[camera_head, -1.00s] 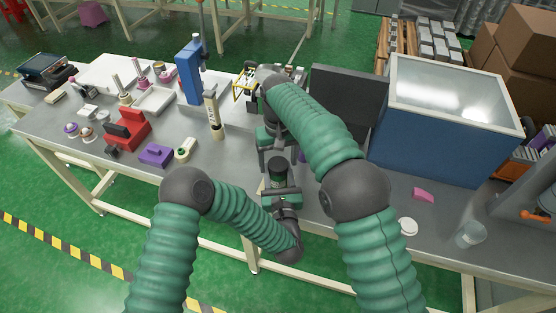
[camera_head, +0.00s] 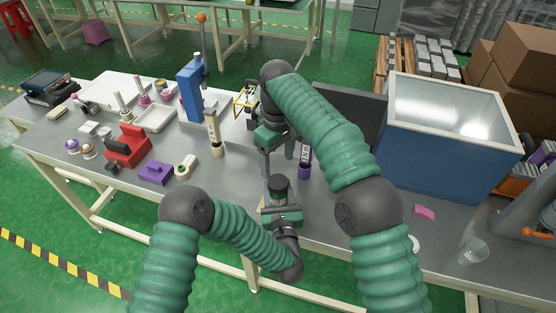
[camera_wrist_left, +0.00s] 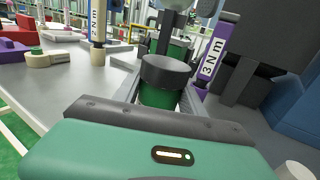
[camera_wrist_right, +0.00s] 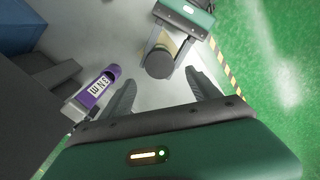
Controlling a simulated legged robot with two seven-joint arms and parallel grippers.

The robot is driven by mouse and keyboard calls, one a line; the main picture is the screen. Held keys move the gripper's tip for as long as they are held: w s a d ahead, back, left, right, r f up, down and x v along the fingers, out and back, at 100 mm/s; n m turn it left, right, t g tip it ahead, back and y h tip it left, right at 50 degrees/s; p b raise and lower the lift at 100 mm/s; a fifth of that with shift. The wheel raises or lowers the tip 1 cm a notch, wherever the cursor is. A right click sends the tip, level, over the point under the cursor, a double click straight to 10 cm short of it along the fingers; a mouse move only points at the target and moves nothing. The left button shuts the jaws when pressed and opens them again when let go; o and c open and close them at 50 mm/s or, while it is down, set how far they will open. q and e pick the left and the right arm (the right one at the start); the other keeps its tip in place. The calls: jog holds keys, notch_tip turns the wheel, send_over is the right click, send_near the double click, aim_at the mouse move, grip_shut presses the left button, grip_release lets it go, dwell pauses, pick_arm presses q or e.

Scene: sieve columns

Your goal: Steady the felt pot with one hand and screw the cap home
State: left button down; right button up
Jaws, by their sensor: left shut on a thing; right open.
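The felt pot has a green body (camera_wrist_left: 158,97) and a dark cap (camera_wrist_left: 167,71) on top. It stands upright between the fingers of my left gripper (camera_head: 279,205), which is shut on its body. In the head view the pot's dark top (camera_head: 278,182) shows near the bench's front edge. My right gripper (camera_head: 266,146) is open and empty, above and apart from the pot. In the right wrist view the round dark cap (camera_wrist_right: 159,64) lies just beyond and between the open fingertips (camera_wrist_right: 160,78). I cannot tell how tightly the cap is seated.
A purple torque driver (camera_head: 304,162) stands close right of the pot, and a cream one (camera_head: 215,138) stands to the left. A blue bin (camera_head: 440,140) and dark panel (camera_head: 350,95) stand behind right. A red block (camera_head: 127,146) and purple block (camera_head: 155,172) lie left.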

aim_at(278, 181)
jog(key=shift+d+r+n, duration=0.1)
jog(key=shift+r+n, duration=0.15)
jog(key=shift+n, duration=0.15)
notch_tip(278, 181, down, 8)
jog(key=shift+f, duration=0.1)
dwell(0.4)
jog(key=c, duration=1.4)
jog(key=o, duration=1.6)
